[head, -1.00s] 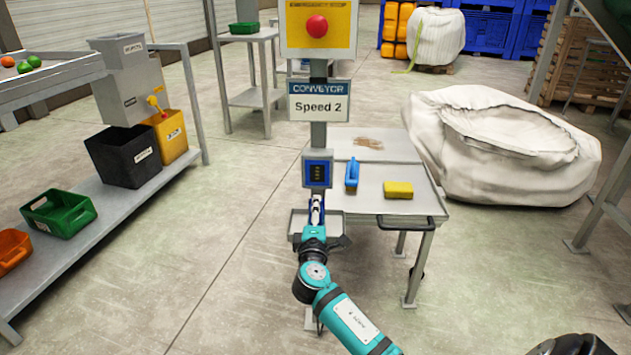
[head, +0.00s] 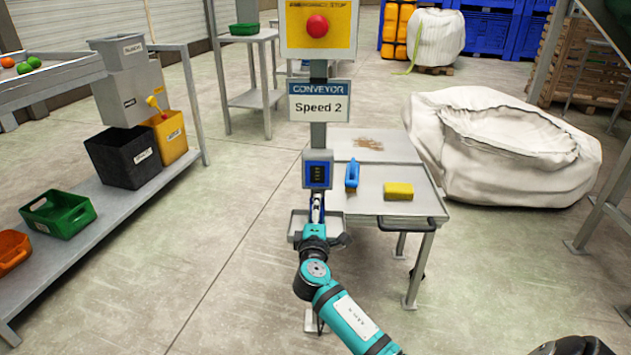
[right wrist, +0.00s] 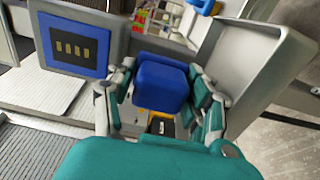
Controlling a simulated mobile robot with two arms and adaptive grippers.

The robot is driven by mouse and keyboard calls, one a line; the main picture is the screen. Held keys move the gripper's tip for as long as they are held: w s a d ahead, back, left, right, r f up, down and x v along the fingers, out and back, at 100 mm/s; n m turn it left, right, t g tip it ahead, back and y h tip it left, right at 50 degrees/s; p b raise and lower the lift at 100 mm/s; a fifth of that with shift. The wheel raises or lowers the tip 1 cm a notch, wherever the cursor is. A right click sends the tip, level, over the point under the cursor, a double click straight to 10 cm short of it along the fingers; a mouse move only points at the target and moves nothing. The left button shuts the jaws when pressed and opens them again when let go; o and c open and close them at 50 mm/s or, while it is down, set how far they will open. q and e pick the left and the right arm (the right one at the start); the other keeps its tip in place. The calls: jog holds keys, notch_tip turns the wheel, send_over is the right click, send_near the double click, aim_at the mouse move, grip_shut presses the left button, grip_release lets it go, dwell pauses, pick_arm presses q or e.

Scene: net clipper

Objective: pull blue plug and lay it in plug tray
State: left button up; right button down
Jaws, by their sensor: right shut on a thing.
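The blue plug (right wrist: 160,85) is a rounded blue block between the two fingers of my right gripper (head: 316,207) in the right wrist view. The gripper is shut on it. The plug is apart from the blue socket panel (right wrist: 90,70), whose slotted dark face is bare. The panel also shows on the post in the head view (head: 317,173), just above the gripper. The grey plug tray (right wrist: 262,62) is right of the plug in the wrist view; its left part (head: 298,223) shows behind my gripper in the head view. My left gripper is not in view.
A grey table (head: 370,200) right of the post holds a blue-handled brush (head: 352,174) and a yellow sponge (head: 398,190). Above the panel are a Speed 2 sign (head: 319,106) and a red stop button (head: 317,26).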

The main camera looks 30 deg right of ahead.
jog(key=shift+s+f, duration=0.1)
jog(key=shift+f, duration=0.35)
jog(key=shift+c, duration=2.2)
grip_release()
jog(key=shift+a, duration=0.1)
jog(key=shift+f, duration=0.1)
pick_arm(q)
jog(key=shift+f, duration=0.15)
pick_arm(e)
jog(key=shift+s+a+f, duration=0.15)
jog(key=shift+a, duration=0.05)
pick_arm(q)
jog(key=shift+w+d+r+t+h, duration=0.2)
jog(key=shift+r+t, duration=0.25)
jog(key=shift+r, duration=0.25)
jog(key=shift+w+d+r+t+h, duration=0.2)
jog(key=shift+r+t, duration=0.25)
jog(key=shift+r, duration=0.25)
pick_arm(e)
jog(key=r+v, duration=0.1)
jog(key=v, duration=1.9)
jog(key=shift+s+r, duration=0.15)
jog(key=shift+r, duration=0.15)
jog(key=shift+d, duration=0.1)
